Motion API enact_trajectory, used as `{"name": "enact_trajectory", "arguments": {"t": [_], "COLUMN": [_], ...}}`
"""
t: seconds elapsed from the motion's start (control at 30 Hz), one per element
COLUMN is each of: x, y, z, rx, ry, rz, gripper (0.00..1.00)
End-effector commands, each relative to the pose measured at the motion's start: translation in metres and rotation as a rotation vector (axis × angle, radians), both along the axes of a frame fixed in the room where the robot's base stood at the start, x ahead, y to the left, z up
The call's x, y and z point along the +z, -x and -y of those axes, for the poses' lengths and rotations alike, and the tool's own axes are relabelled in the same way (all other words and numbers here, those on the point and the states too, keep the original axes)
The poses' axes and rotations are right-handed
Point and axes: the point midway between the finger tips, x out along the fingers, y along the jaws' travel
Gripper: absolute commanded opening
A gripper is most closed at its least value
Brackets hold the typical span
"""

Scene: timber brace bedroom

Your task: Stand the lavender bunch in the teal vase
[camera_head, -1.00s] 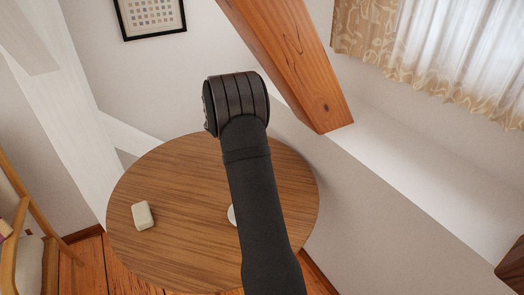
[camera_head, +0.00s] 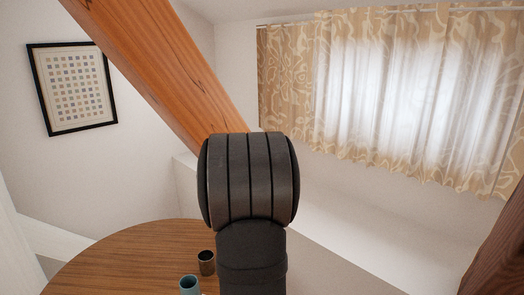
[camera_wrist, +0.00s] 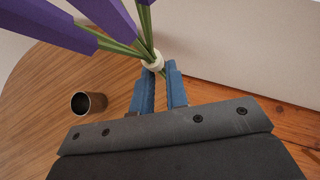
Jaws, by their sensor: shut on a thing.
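The lavender bunch (camera_wrist: 75,30) has purple heads, green stems and a pale band around the stems. In the wrist view it leans up and to the left. My gripper (camera_wrist: 158,70) has blue fingers shut on the stems at the band. The teal vase (camera_head: 188,286) stands on the round table at the bottom of the head view, cut off by the frame edge. I do not see the teal vase in the wrist view. In the head view my arm hides my gripper and the bunch.
A dark cup (camera_head: 206,262) stands on the wooden round table (camera_head: 125,262), beside the teal vase; a dark cup (camera_wrist: 88,103) also shows left of my fingers. A slanted timber brace (camera_head: 160,65) crosses behind my arm. A white wall ledge (camera_head: 340,225) runs behind the table.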

Motion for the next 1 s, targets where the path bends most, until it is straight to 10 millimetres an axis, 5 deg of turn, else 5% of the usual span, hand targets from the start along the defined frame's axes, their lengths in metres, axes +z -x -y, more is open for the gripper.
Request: {"name": "enact_trajectory", "arguments": {"t": [0.17, 0.4, 0.6, 0.77, 1.0], "x": [-0.003, -0.01, -0.016, -0.021, -0.054], "y": [-0.008, -0.046, -0.06, -0.063, -0.063], "z": [-0.023, -0.121, -0.19, -0.214, -0.216], "rx": [0.057, 0.196, 0.286, 0.317, 0.322], "ry": [-0.001, 0.001, 0.0, 0.001, 0.003], "rz": [-0.003, -0.001, -0.002, -0.004, -0.007], "gripper": [0.0, 0.0, 0.0, 0.0, 0.0]}}
